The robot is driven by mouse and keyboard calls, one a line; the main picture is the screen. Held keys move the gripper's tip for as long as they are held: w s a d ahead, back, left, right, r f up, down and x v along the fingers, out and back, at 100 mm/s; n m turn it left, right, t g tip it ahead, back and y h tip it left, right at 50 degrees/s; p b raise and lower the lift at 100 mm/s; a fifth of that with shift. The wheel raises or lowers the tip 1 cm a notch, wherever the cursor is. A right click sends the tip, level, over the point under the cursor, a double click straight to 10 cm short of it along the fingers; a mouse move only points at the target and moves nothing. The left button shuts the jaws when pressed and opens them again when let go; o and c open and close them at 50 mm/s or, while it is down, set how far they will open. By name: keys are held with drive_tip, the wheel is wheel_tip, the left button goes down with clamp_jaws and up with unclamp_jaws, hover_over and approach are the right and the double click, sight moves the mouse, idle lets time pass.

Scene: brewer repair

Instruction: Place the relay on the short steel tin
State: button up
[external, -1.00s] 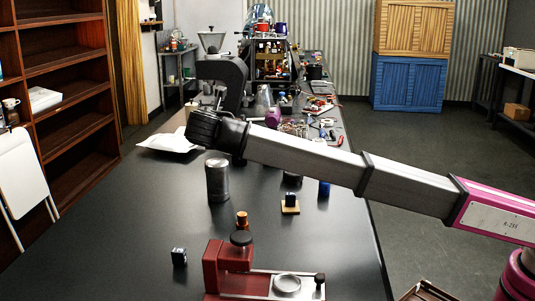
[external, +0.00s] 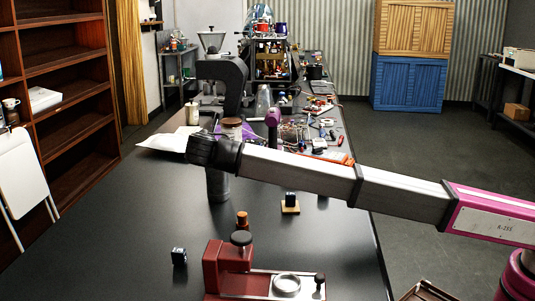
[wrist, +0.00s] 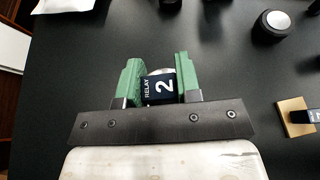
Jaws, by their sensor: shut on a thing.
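My gripper (wrist: 158,75) is shut on a dark relay (wrist: 160,88) marked "RELAY 2", held between its green fingers. In the external view my gripper (external: 213,152) hides its own fingers and the relay. A steel cylindrical tin (external: 218,187) stands on the bench just below it, its top hidden. A pale round edge shows just beyond the relay in the wrist view; I cannot tell whether relay and tin touch. A shorter dark-sided cylinder with a silver top (wrist: 277,21) stands to the upper right; my arm hides it in the external view. I cannot tell which is the short tin.
Another dark block sits on a wooden coaster (external: 290,210) to the right. A loose dark cube (external: 179,256) lies at the front left. A red device (external: 225,265) and an orange-brown bottle (external: 242,220) stand in front. Clutter fills the bench's far end.

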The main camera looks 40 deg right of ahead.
drive_tip(key=shift+f, duration=0.15)
drive_tip(key=o, duration=0.9)
drive_tip(key=shift+s+a+r, duration=0.15)
drive_tip(key=shift+a+r, duration=0.05)
drive_tip(key=shift+r, duration=0.1)
drive_tip(key=v, duration=1.1)
drive_tip(key=shift+s+a+r, duration=0.15)
